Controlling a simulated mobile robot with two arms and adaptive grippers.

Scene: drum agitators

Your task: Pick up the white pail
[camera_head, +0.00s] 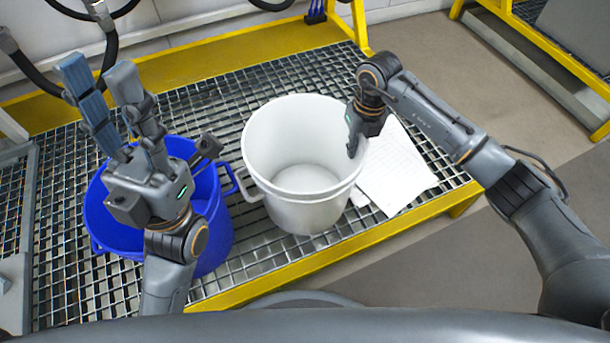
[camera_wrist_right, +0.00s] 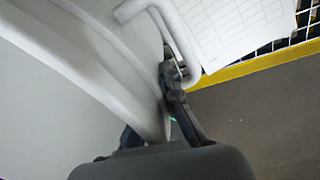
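The white pail (camera_head: 290,150) stands upright and empty on the metal grating, with a handle on its left side. My right gripper (camera_head: 356,135) is at the pail's right rim, with one finger showing inside the wall. In the right wrist view the pail (camera_wrist_right: 95,60) fills the left side. There my right gripper (camera_wrist_right: 155,110) has its fingers on either side of the wall, the outer one against it beside the white handle (camera_wrist_right: 180,45). The inner fingertip is hidden. My left gripper (camera_head: 98,75) is open and empty above the blue bucket, fingers pointing up the picture.
The blue bucket (camera_head: 215,235) stands close left of the pail, under my left arm. A white printed sheet (camera_head: 398,175) lies right of the pail on the grating (camera_head: 255,262). A yellow frame edge (camera_head: 330,250) runs along the front. Black hoses hang at the upper left.

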